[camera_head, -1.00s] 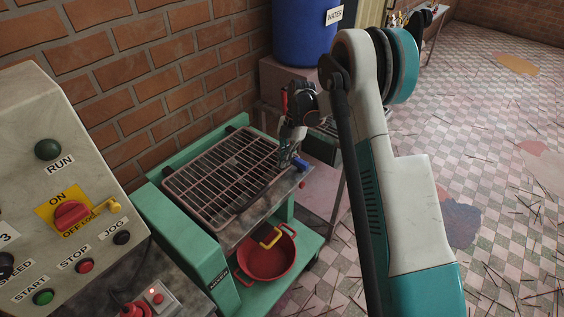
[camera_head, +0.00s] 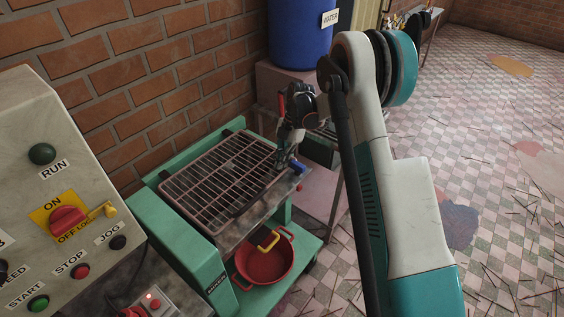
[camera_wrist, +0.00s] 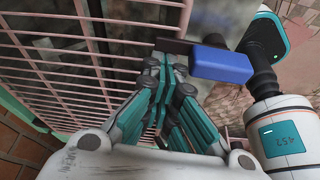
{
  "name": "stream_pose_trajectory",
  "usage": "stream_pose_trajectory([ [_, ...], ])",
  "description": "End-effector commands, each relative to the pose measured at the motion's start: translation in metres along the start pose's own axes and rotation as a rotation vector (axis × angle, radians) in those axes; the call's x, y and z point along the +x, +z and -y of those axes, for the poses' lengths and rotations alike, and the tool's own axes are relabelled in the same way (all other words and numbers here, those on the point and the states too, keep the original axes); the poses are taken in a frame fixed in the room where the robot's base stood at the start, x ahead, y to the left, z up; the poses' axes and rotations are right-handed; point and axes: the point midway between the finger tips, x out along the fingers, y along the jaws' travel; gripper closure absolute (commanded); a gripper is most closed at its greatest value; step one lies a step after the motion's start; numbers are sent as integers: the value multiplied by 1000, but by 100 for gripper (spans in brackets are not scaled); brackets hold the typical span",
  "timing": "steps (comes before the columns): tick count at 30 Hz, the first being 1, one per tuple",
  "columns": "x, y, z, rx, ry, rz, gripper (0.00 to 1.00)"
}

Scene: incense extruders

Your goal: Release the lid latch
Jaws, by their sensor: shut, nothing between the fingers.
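The lid is a pink wire-grid guard (camera_head: 222,178) lying flat over the top of the green machine (camera_head: 180,235). A blue-handled latch (camera_head: 299,167) sits at the lid's right edge; its blue grip (camera_wrist: 222,65) shows large in the wrist view, with a dark bar to its left. My gripper (camera_head: 281,166) points down beside the latch at the lid's right corner. In the wrist view its fingertips (camera_wrist: 166,64) are together and empty, just left of the blue grip. I cannot tell whether they touch the dark bar.
A control panel (camera_head: 60,190) with a red switch and several buttons stands at the left. A red pot (camera_head: 265,265) sits under the machine's front, below a yellow handle (camera_head: 268,238). A blue water barrel (camera_head: 300,35) and brick wall (camera_head: 150,70) are behind.

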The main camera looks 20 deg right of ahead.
Motion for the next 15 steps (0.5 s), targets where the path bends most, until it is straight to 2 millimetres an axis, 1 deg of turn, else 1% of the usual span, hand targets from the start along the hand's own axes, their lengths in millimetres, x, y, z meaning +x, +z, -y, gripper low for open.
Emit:
stream_pose_trajectory([
  [8, -2, 6, -3, 114, 41, -1, 100],
  [15, -5, 18, -6, 313, 110, 0, 100],
])
